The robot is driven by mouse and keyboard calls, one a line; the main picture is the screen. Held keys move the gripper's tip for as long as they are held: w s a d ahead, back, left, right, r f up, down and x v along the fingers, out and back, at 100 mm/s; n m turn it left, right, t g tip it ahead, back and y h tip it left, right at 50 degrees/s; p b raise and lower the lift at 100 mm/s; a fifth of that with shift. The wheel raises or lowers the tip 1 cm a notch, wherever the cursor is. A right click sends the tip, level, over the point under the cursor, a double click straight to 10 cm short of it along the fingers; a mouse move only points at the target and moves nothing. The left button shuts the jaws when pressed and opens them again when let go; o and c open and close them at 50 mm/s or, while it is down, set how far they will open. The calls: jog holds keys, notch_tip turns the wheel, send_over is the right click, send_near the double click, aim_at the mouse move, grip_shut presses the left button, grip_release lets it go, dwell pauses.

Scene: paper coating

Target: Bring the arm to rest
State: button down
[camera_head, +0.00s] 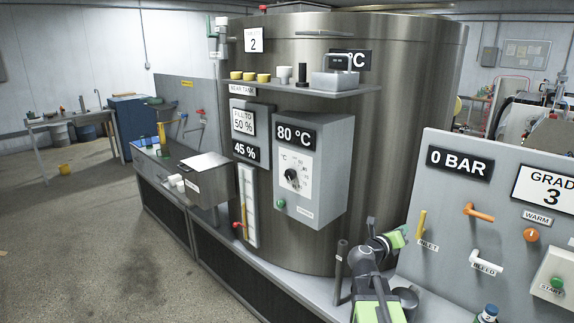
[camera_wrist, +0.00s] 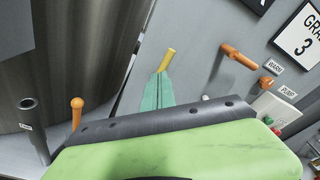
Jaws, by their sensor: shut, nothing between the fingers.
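My arm (camera_head: 366,262) rises at the lower right of the head view, bent at its joints, in front of the large steel tank. My gripper (camera_head: 398,238) is at its upper end, just left of the control panel with the 0 BAR display. In the wrist view my gripper's teal fingers (camera_wrist: 157,92) are together, with nothing seen between them. The yellow inlet lever (camera_head: 422,223) is close to the gripper in the head view. In the wrist view the yellow lever (camera_wrist: 167,60) shows just beyond the fingertips; I cannot tell the exact gap.
The control panel (camera_head: 450,262) carries an orange lever (camera_head: 479,212), a white bleed lever (camera_head: 485,261) and a green start button (camera_head: 556,283). The steel tank (camera_head: 385,130) stands behind my arm. A dark upright pipe (camera_head: 341,270) stands left of it. Open floor (camera_head: 80,235) lies at far left.

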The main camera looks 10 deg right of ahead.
jog(key=s+a+f+m+g+y, duration=0.2)
jog(key=s+a+f+m+y, duration=0.1)
jog(key=a+f+m, duration=0.4)
jog(key=s+a+f+m+g+y, duration=0.3)
jog(key=a+f+m, duration=0.4)
jog(key=s+a+f+m+g+y, duration=0.2)
jog(key=s+a+f+m+y, duration=0.1)
jog(key=s+a+m, duration=0.2)
jog(key=s+a+f+m+g+y, duration=0.3)
jog(key=s+a+m, duration=0.3)
jog(key=m, duration=0.8)
jog(key=a+f+y, duration=0.1)
jog(key=a, duration=0.2)
jog(key=shift+s+a, duration=0.15)
jog(key=shift+s, duration=0.1)
